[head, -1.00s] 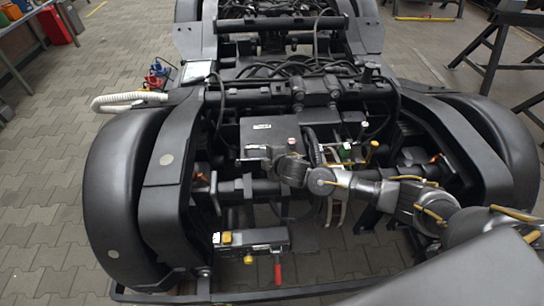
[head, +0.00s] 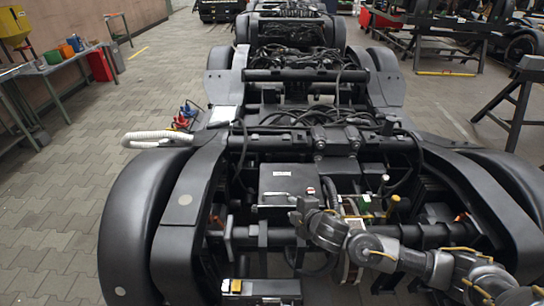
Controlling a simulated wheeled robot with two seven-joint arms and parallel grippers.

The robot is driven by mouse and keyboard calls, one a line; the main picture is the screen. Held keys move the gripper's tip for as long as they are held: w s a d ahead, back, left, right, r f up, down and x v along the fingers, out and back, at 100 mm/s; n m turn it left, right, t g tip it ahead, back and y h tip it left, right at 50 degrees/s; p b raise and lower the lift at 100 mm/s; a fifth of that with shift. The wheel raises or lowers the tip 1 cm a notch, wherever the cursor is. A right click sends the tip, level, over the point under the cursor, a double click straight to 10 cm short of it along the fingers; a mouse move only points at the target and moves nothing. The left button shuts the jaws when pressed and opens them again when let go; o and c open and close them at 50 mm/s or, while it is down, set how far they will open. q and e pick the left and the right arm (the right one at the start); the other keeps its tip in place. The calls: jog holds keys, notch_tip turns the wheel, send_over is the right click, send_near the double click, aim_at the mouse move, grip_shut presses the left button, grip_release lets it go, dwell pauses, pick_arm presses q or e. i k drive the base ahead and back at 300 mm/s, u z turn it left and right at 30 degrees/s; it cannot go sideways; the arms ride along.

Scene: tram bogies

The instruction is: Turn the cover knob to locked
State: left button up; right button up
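A dark grey box with a flat cover (head: 289,180) and a small white label sits in the middle of the bogie frame. A small silver handle-like piece (head: 284,195) shows at the cover's front edge, and I cannot tell for sure that it is the cover knob. My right gripper (head: 298,212) is at the front right corner of the box, close to that piece. Its fingers are too small and dark to tell open from shut, or whether they touch anything. My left gripper is not in view.
A small red-and-white piece (head: 311,191) stands beside the gripper. Green and yellow-capped parts (head: 394,203) are to the right. A control box with a yellow button (head: 236,286) is at the front. Black wheel covers (head: 140,235) flank the frame. Cables (head: 325,118) lie behind.

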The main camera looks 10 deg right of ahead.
aim_at(311, 192)
jog(key=k, duration=1)
